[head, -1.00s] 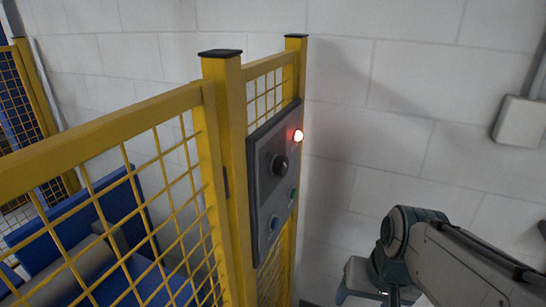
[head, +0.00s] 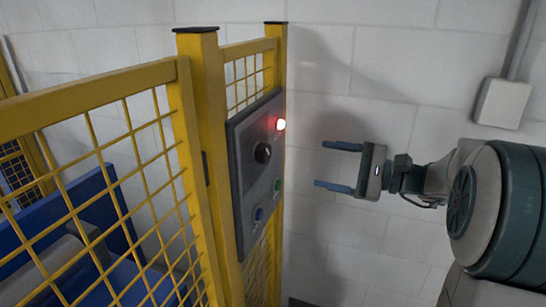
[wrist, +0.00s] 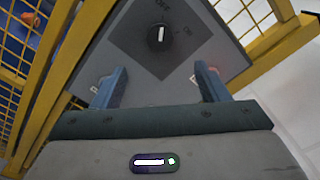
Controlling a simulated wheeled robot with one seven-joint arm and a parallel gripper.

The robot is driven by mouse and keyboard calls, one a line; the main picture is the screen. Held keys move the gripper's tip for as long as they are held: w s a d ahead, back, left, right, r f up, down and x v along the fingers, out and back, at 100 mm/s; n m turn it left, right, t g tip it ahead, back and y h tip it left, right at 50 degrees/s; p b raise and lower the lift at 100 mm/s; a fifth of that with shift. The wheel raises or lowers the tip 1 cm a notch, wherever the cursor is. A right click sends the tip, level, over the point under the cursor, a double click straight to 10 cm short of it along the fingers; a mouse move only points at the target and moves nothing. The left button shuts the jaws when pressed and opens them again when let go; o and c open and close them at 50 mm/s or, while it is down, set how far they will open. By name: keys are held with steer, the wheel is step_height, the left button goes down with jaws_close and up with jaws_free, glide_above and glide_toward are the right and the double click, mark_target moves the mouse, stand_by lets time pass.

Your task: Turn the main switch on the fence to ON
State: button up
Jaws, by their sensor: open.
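The main switch (head: 263,152) is a round black knob on a grey control panel (head: 245,200) fixed to the yellow fence. In the wrist view the knob (wrist: 159,36) has a white pointer mark, with lettering around it too small to read surely; one label beside it looks like "OFF". My gripper (head: 331,166) is open and empty, to the right of the panel, its two blue fingers pointing left toward it. In the wrist view the knob lies ahead, between and beyond the fingertips (wrist: 164,78), apart from them.
A red lamp (head: 281,124) glows at the panel's upper right. Yellow fence posts (head: 207,120) flank the panel. A white wall box (head: 502,103) hangs at right.

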mark_target(269, 154)
steer(key=p+x, duration=0.1)
steer(key=x, duration=1.2)
steer(key=shift+a, duration=0.3)
steer(key=shift+p, duration=0.3)
steer(key=c, duration=1)
